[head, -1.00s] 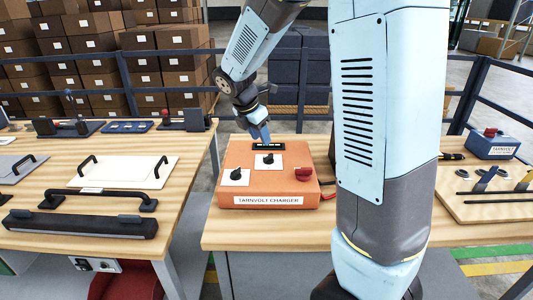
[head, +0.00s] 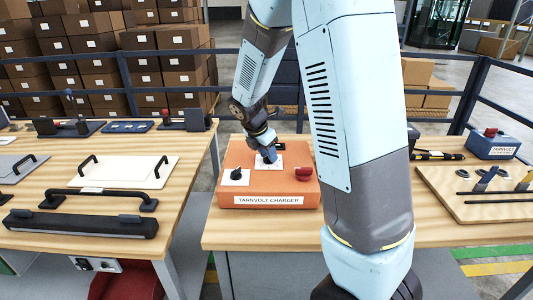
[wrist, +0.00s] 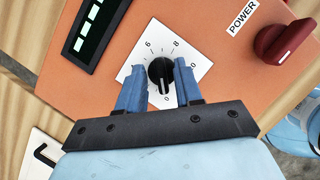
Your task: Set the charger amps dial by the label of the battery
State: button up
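The orange Tarnvolt charger (head: 308,188) stands on the wooden bench. In the wrist view its black amps dial (wrist: 160,72) sits on a white plate (wrist: 148,42) with 6, 8 and 0 readable. A pale mark on the dial points down the picture, toward the 0. My gripper (wrist: 160,67) is open, one blue finger on each side of the dial; I cannot tell whether they touch it. In the head view my gripper (head: 269,156) covers this dial. A blue box marked Tarnvolt (head: 493,148), perhaps the battery, stands at the right; its smaller print is unreadable.
The charger also has another black dial (head: 236,175) at left, a red power knob (head: 303,174) and a dark display with light bars (wrist: 95,28). A tool board (head: 480,208) lies at right. The left bench holds a white panel (head: 123,172) with handles.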

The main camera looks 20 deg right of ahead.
grip_shut()
jog(key=shift+a, duration=0.1)
